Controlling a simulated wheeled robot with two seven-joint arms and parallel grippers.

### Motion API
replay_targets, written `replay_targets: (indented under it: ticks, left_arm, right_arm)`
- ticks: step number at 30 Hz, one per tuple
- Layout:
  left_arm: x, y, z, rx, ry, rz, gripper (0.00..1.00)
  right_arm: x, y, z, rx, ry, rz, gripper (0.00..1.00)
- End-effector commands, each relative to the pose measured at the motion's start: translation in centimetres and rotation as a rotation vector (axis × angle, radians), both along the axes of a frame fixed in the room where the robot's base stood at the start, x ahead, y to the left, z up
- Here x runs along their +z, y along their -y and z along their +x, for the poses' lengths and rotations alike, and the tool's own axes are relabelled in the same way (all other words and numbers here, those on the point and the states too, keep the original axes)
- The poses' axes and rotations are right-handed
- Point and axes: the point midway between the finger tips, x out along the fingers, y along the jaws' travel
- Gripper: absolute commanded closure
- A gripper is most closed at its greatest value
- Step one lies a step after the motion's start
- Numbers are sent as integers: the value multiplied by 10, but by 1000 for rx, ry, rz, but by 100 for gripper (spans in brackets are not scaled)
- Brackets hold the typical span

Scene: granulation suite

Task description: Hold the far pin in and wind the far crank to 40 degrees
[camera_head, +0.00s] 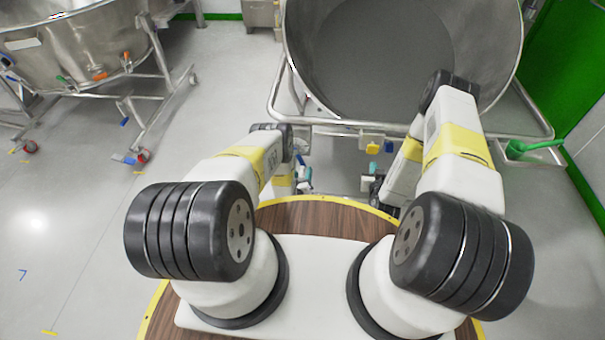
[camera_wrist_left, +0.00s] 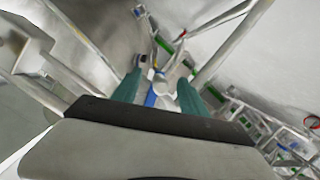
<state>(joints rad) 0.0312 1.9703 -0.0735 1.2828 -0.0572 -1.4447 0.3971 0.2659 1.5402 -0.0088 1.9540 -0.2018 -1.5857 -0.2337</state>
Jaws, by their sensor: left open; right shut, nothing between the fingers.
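My left gripper (camera_head: 302,172) is low in front of the large steel bowl's frame in the head view. In the left wrist view its two teal fingers (camera_wrist_left: 160,78) are open and apart. A blue bar with a pale rounded part (camera_wrist_left: 165,88) shows between and beyond them; I cannot tell whether they touch it. My right gripper (camera_head: 370,185) is small and partly hidden by my right arm, below a yellow block (camera_head: 373,148) on the frame; it is shut, with nothing seen in it. I cannot make out which parts are the far pin and the far crank.
The large steel bowl (camera_head: 330,60) stands ahead on a tubular frame (camera_head: 275,100). A second steel vessel (camera_head: 80,50) on a wheeled stand is at upper left. A green item (camera_head: 530,148) sits in a tray at right. The floor (camera_head: 70,230) at left is clear.

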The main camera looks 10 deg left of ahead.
Motion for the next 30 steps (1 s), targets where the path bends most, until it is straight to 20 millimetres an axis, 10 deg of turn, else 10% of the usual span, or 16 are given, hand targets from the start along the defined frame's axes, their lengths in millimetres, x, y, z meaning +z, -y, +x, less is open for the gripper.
replay_targets:
  ticks: [19,30]
  left_arm:
    - [-1,0,-79,0,-4,0,49]
    - [0,0,-92,0,0,0,49]
  right_arm:
    - [0,0,0,0,0,0,100]
    - [0,0,0,0,0,0,100]
